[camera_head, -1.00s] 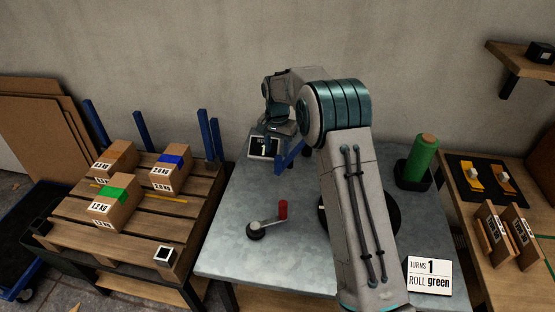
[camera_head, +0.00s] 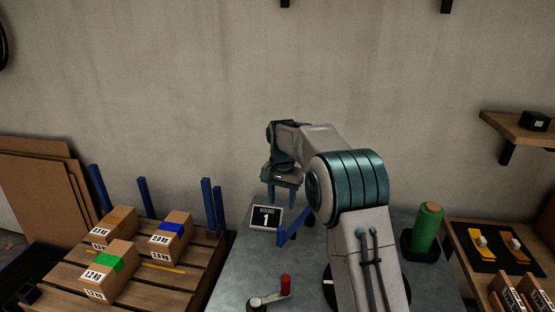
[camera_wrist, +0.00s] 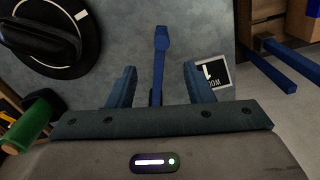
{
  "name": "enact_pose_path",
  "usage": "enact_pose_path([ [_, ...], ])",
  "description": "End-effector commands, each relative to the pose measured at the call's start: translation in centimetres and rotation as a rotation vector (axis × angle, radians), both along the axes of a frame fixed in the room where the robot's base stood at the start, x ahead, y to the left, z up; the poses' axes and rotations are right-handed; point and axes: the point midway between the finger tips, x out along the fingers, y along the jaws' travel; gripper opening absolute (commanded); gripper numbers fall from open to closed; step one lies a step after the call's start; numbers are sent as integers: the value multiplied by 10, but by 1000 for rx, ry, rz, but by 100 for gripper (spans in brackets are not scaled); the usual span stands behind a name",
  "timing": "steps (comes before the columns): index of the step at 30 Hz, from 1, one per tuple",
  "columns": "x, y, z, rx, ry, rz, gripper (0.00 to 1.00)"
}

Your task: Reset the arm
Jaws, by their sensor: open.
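My gripper (camera_head: 281,192) hangs fingers down over the far part of the grey table (camera_head: 240,262), in front of the wall. Its two fingers are apart. In the wrist view my gripper (camera_wrist: 160,72) shows both fingers, with a blue bar (camera_wrist: 160,40) seen between them; I cannot tell its distance from them. The blue bar also shows in the head view (camera_head: 292,228), slanting beside my arm. A small dark display reading 1 (camera_head: 266,217) stands left of the bar; it also shows in the wrist view (camera_wrist: 212,74).
A crank with a red handle (camera_head: 286,285) sits at the table's front. A green roll (camera_head: 427,229) stands right of my arm. A pallet (camera_head: 150,290) with boxes and blue posts lies left. A wooden shelf (camera_head: 515,129) is on the right wall.

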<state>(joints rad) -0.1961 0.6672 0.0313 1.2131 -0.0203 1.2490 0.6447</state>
Motion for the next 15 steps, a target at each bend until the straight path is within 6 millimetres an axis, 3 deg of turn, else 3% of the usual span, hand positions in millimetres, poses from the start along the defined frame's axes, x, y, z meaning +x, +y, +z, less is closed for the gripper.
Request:
enact_pose_path([
  [6,-44,-28,41,1,-40,60,47],
  [15,-123,-66,77,-6,-96,155,47],
])
